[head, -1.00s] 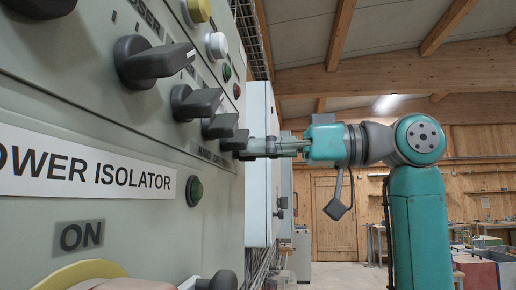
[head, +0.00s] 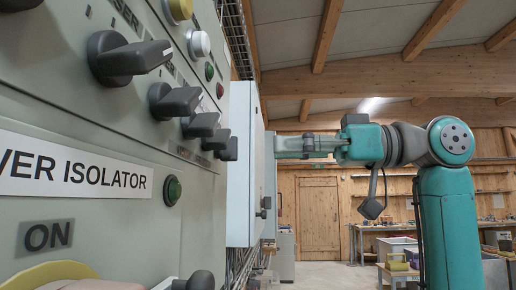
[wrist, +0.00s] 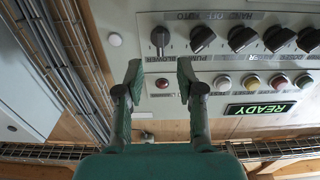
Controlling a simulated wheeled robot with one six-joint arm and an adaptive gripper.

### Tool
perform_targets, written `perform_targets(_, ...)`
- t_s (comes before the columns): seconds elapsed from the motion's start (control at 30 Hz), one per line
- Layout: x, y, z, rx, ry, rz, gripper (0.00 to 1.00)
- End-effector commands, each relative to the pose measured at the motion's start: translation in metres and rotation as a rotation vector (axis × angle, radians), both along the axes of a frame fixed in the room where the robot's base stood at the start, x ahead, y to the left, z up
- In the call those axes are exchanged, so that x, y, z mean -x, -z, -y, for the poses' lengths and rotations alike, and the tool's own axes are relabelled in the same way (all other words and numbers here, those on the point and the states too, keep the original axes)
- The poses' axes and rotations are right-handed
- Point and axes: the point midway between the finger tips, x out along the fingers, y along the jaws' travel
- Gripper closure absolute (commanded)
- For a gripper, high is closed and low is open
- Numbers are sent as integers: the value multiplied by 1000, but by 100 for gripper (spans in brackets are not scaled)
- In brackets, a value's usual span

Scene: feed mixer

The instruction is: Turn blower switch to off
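The blower switch appears to be the end knob of the row, a dark rotary knob (wrist: 160,38) at the left in the wrist view, by an upside-down label that seems to read BLOWER. Its bar stands upright in that picture, while the neighbouring knobs are slanted. In the head view it is the farthest knob (head: 229,150). My gripper (wrist: 160,78) is open and empty; its fingertips lie either side of the knob's line, short of it. In the head view my gripper (head: 277,147) stands off the panel, with a gap to the knob.
More rotary knobs (wrist: 202,38) sit beside it, with coloured buttons (wrist: 222,82) and a READY sign (wrist: 260,108). Cable trays (wrist: 60,60) run past the panel edge. A pale cabinet (head: 242,170) stands beyond the panel. The floor at right is open before work tables.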

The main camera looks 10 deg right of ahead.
Motion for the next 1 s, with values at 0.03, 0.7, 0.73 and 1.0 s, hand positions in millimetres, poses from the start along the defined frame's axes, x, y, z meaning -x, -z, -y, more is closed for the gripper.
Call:
perform_targets(0.03,1,0,10,0,3,-1,62)
perform_targets(0.7,8,0,43,0,-1,0,62)
perform_targets(0.73,8,0,43,0,-1,0,62)
perform_targets(1.0,4,4,43,-10,4,-7,62)
